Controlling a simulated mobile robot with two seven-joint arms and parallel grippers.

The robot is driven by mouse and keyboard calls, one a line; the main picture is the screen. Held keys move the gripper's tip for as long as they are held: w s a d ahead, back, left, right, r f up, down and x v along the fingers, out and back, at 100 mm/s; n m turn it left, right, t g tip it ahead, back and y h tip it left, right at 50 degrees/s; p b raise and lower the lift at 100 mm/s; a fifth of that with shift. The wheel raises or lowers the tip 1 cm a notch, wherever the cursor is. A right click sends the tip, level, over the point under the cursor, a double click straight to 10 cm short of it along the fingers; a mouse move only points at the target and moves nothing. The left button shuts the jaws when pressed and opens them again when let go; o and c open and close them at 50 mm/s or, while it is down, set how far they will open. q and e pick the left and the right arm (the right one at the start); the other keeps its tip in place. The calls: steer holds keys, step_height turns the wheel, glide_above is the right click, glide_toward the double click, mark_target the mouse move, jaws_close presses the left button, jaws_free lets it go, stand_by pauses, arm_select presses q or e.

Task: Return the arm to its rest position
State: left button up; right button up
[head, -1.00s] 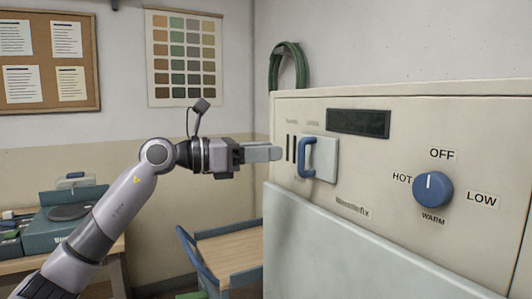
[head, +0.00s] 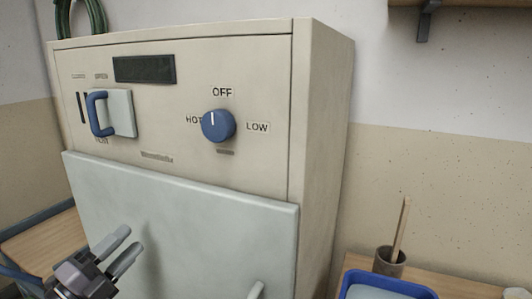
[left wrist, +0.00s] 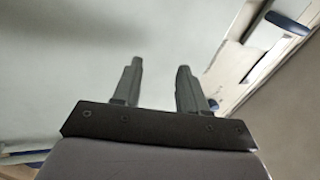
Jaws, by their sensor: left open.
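My left gripper (head: 131,238) is low at the left of the head view, in front of the pale lower door of the cabinet. Its two fingers are apart with nothing between them. In the left wrist view the same open fingers (left wrist: 160,64) show against a plain pale surface. My right gripper is in neither view.
A cream cabinet (head: 320,130) carries a blue handle (head: 94,112) and a blue knob (head: 218,125), its white mark pointing up. The pale door (head: 220,225) has a handle low down. At right stand a blue tray (head: 352,290) and a dark cup (head: 389,262) holding a wooden stick. A wooden surface (head: 45,240) lies at left.

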arm_select(q)
steer(key=s+d+f+n+g+y, duration=0.15)
steer(key=s+f+n+y, duration=0.3)
steer(key=f+n, duration=0.45)
steer(key=s+d+f+n+g+y, duration=0.1)
steer(key=s+f+n+g+y, duration=0.15)
steer(key=s+f+n, duration=0.65)
steer(key=s+d+f+n+g, duration=0.1)
steer(key=s+d+f+g, duration=0.1)
steer(key=s+f, duration=0.2)
steer(key=s+d+f+n+g+y, duration=0.1)
steer(key=s+f, duration=0.3)
steer(key=f, duration=0.5)
steer(key=shift+s+d+f+n+g, duration=0.15)
steer(key=shift+s+d+n+g, duration=0.2)
steer(key=shift+d+n+g, duration=0.2)
steer(key=shift+a, duration=0.1)
